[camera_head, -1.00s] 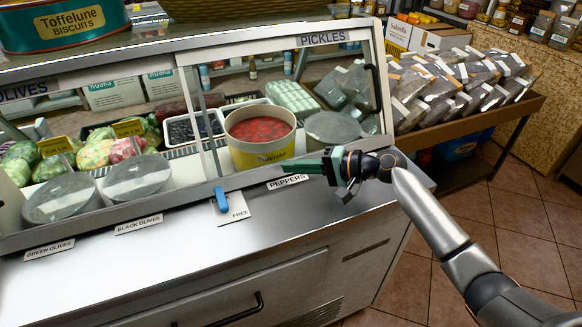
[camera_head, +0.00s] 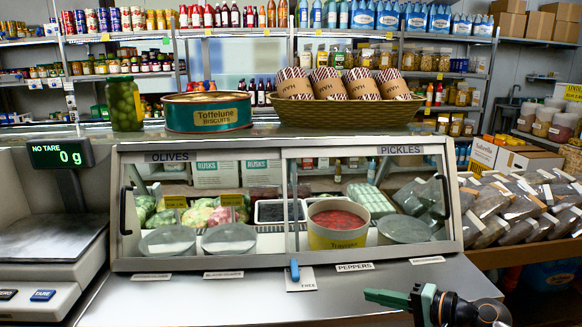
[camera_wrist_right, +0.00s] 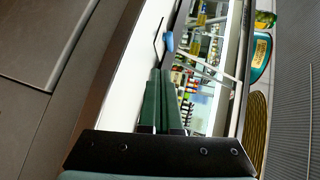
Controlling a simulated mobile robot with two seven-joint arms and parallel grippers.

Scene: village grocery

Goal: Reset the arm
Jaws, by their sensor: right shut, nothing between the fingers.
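My right gripper (camera_head: 388,298) shows at the lower right of the head view, with green fingers pointing left. It is in front of the glass display counter, over the steel ledge by the peppers label, and holds nothing. In the right wrist view the two green fingers (camera_wrist_right: 160,100) lie together, shut and empty. The wrist view is turned on its side, with the counter beyond the fingers. My left gripper is not in view.
The glass counter (camera_head: 285,263) holds a yellow tub of red peppers (camera_head: 337,238) and lidded bowls. A scale (camera_head: 45,270) is at the left. A biscuit tin (camera_head: 208,112) and a basket (camera_head: 345,115) sit on top.

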